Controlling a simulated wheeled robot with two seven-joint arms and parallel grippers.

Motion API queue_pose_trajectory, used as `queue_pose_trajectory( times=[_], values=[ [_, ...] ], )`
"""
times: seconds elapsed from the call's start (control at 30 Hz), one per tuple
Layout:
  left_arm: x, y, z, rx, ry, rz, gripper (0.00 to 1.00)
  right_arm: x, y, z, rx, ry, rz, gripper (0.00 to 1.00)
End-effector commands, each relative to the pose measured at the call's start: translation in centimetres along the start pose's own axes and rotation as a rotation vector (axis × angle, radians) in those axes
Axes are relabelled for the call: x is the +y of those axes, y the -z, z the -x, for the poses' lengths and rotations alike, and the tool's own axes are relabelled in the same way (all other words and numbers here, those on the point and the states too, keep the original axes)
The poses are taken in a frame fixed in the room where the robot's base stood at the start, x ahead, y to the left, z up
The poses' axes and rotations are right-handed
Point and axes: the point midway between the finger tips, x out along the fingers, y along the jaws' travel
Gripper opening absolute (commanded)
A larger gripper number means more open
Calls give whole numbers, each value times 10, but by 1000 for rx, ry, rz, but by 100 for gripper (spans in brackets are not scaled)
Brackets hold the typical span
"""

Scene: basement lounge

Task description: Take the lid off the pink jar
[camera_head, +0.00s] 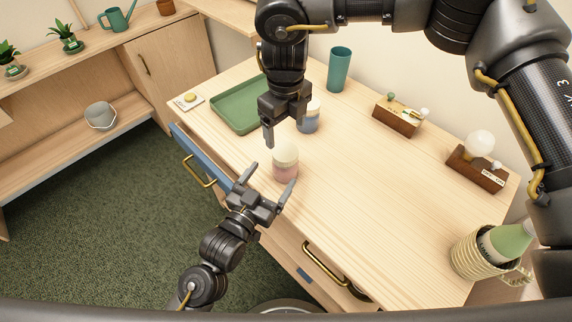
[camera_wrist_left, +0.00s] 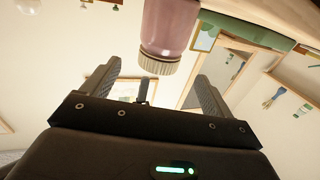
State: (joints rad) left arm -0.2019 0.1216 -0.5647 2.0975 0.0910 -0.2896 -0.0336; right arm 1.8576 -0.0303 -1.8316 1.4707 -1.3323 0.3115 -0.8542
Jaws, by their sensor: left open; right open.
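The pink jar (camera_head: 285,173) stands upright on the wooden desk near its front edge, with its cream lid (camera_head: 286,153) on top. In the left wrist view the pink jar (camera_wrist_left: 168,24) appears upside down, its ribbed lid (camera_wrist_left: 159,64) pointing down the picture, in line with the gap between my left fingers. My left gripper (camera_head: 268,178) is open and empty, its fingers spread just in front of the jar. My right gripper (camera_head: 284,125) is open above and behind the jar, pointing down. Whether either gripper touches the jar is unclear.
A blue jar (camera_head: 309,122) stands behind my right gripper. A green tray (camera_head: 228,124), teal cup (camera_head: 339,70), two wooden-based items (camera_head: 396,118) (camera_head: 474,172) and a wire basket (camera_head: 478,262) with a bottle are on the desk. A blue-sided drawer (camera_head: 199,155) is open at the front. The desk's middle right is clear.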

Motion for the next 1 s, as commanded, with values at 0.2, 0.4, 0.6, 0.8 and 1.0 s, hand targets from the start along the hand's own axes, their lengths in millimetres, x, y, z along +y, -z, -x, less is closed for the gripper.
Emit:
queue_pose_trajectory(
  times=[0.2,0.4,0.6,0.8,1.0],
  values=[
    [0,1,-39,2,1,1,86,1,-1,0,0,-1,1,79],
    [-1,0,-60,0,2,1,86,1,-1,0,0,-1,2,79],
    [-1,0,-67,0,2,1,86,1,-1,0,-1,-1,2,79],
    [-1,0,-67,0,2,1,86,1,-1,0,-1,-1,2,79],
    [-1,0,-67,0,2,1,62,1,-1,0,-1,-1,1,79]
  ],
)
